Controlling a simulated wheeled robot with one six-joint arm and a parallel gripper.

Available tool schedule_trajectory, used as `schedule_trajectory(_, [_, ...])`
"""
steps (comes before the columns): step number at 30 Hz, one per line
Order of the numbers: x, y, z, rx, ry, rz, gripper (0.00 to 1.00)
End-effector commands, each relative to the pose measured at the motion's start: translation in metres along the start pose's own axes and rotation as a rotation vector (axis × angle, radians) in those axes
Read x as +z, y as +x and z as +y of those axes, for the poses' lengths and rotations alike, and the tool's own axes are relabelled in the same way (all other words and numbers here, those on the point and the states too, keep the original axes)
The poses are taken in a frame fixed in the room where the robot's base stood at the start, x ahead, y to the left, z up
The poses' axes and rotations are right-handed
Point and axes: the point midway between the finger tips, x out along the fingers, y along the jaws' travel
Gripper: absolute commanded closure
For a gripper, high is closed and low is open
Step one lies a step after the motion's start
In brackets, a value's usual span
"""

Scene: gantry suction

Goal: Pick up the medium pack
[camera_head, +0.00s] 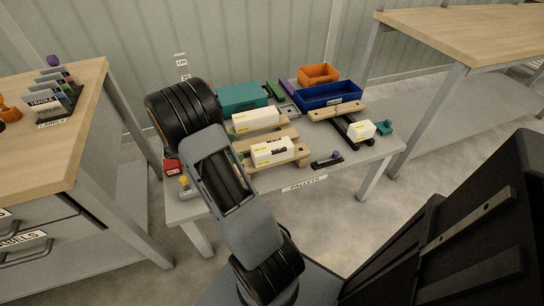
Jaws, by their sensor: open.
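Three white packs with yellow marks are on the grey table (222,204). One pack (256,119) lies on the rear of the left wooden pallet (286,133). Another pack (273,152), with dark print on its front, lies on the front of that pallet. A smaller pack (362,130) sits at the right, by a dark stand. The two packs on the pallet look close in size, and I cannot tell for certain which is the medium one. My arm rises in front of the table's left part. My gripper does not show.
A teal box (242,97), an orange bin (319,75) and a blue bin (329,96) stand behind the packs. A wooden board (337,111) lies before the blue bin. Small red and yellow items sit at the left edge. Wooden-topped benches (45,75) flank the table.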

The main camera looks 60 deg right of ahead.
Motion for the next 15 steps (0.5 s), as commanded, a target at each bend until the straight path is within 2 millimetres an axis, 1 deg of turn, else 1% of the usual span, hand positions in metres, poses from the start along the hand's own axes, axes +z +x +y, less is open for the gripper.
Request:
schedule_trajectory(1, [-0.001,0.011,0.0,-0.004,0.002,0.001,0.06])
schedule_trajectory(6, [-0.001,0.037,0.0,-0.002,0.002,0.001,0.06])
schedule_trajectory(9, [-0.001,0.046,0.0,0.0,0.003,0.003,0.06])
schedule_trajectory(15, [-0.001,0.056,-0.001,0.0,0.003,0.003,0.06])
